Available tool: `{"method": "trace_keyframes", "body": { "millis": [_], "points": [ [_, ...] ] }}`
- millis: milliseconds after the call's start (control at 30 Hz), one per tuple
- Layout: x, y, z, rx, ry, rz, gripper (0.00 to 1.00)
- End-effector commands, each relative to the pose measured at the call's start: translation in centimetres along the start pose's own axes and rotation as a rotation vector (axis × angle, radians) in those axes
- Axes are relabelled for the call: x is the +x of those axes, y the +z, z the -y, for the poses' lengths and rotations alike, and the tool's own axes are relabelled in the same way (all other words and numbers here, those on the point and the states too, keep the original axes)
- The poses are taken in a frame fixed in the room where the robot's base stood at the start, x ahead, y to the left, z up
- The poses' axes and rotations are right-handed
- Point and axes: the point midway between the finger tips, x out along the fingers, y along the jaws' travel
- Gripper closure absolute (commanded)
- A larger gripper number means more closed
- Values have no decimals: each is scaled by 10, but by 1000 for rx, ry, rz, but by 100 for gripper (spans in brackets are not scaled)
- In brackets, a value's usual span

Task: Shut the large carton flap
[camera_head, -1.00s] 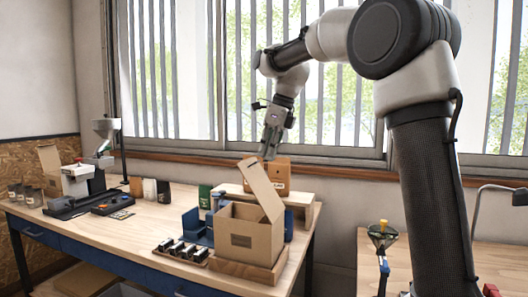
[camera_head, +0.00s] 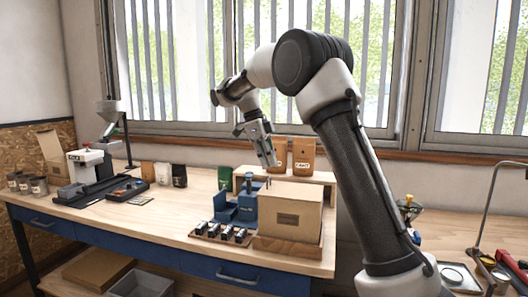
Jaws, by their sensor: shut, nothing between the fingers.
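The large brown carton (camera_head: 290,220) stands on a wooden tray (camera_head: 287,245) at the right end of the bench. Its flap (camera_head: 293,190) lies down over the top, and no raised flap shows on it. Whether it lies fully flush I cannot tell from this angle. My gripper (camera_head: 270,164) is shut and empty. It points down, above and behind the carton's left side, and looks apart from the flap.
Brown bags (camera_head: 303,154) stand on a wooden riser (camera_head: 318,175) behind the carton. A blue stand (camera_head: 245,207) and a rack of small jars (camera_head: 222,233) sit to its left. A clear bench patch (camera_head: 150,220) lies front left.

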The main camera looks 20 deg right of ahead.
Motion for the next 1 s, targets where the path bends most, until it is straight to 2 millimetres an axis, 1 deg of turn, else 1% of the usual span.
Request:
{"method": "trace_keyframes", "body": {
  "millis": [100,400,1000],
  "points": [
    [12,7,0,-2,2,-2,100],
    [25,16,0,-2,1,1,100],
    [26,17,0,-1,1,1,100]
  ]
}}
